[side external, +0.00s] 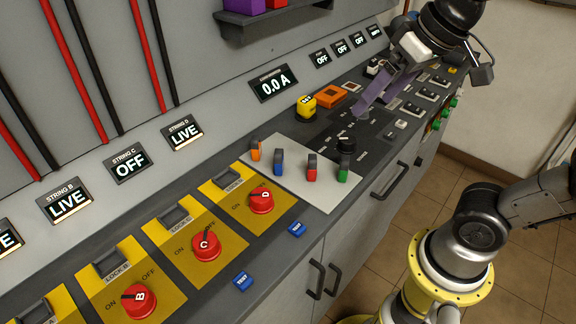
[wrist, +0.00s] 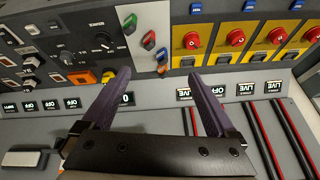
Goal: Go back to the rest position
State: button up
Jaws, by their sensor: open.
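My gripper (side external: 378,103) is above the right part of the sloped control panel, its two purple fingers apart with nothing between them. In the wrist view my gripper (wrist: 160,76) shows both fingers spread, with the upside-down panel beyond. It appears raised clear of the panel; the exact gap is hard to judge. My arm comes in from the upper right and its base is at the lower right.
Red knobs B (side external: 138,301), C (side external: 206,246) and D (side external: 261,201) sit on yellow plates. Coloured handles stand on a white plate (side external: 300,180). A yellow button (side external: 306,107) and orange block (side external: 331,96) are near my gripper. A dark shelf (side external: 275,22) juts from the wall. Floor is right.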

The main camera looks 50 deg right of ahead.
jog(key=s+d+f+n, duration=0.1)
jog(key=s+f+n, duration=0.1)
jog(key=s+f, duration=0.3)
notch_tip(320, 180, down, 2)
jog(key=shift+s+d+f, duration=0.15)
jog(key=shift+s+f, duration=0.1)
jog(key=shift+s, duration=0.15)
dwell(0.4)
